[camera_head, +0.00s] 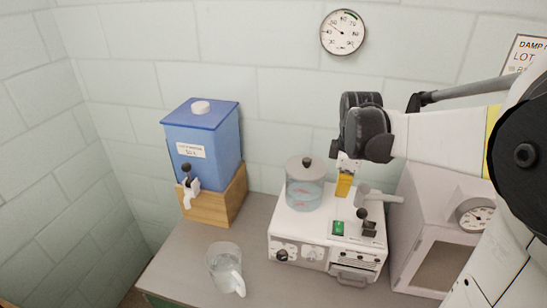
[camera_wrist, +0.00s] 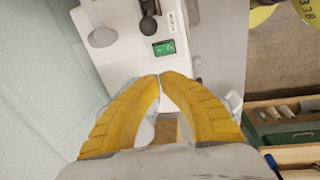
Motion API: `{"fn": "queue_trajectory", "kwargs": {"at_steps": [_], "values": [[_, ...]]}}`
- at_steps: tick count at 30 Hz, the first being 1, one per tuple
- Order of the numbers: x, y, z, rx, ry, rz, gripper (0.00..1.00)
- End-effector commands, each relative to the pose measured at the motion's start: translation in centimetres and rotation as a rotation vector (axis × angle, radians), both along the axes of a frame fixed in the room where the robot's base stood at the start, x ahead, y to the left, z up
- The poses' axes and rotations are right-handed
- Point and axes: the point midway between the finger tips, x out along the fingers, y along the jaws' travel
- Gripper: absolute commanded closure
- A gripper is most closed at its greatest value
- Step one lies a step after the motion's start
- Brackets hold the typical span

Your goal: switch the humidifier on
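The humidifier (camera_head: 300,228) is a white box on the bench with a clear lidded water tank (camera_head: 305,188) on top. A green rocker switch (camera_head: 338,228) sits on its top, and it also shows in the wrist view (camera_wrist: 164,47), a little beyond my fingertips. A black-knobbed lever (camera_head: 362,214) and a white nozzle (camera_head: 380,197) stand right of the switch. My gripper (camera_head: 343,192) has yellow fingers and points down over the back of the humidifier, right of the tank. In the wrist view my fingertips (camera_wrist: 159,76) meet with nothing seen between them.
A blue water container (camera_head: 203,145) with a tap stands on a wooden block at the left. A glass jug (camera_head: 225,268) is on the bench in front of it. A white cabinet (camera_head: 435,235) with a dial stands right of the humidifier. A round gauge (camera_head: 343,32) hangs on the wall.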

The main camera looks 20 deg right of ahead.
Motion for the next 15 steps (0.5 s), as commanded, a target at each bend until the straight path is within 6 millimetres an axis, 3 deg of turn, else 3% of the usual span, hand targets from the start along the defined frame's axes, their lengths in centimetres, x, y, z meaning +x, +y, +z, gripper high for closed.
{"fn": "queue_trajectory", "kwargs": {"at_steps": [5, 15], "values": [[0.23, -1.38, -0.06, 0.0, 0.029, 0.045, 1.0], [0.25, -1.44, -0.2, 0.0, 0.031, 0.051, 1.0]]}}
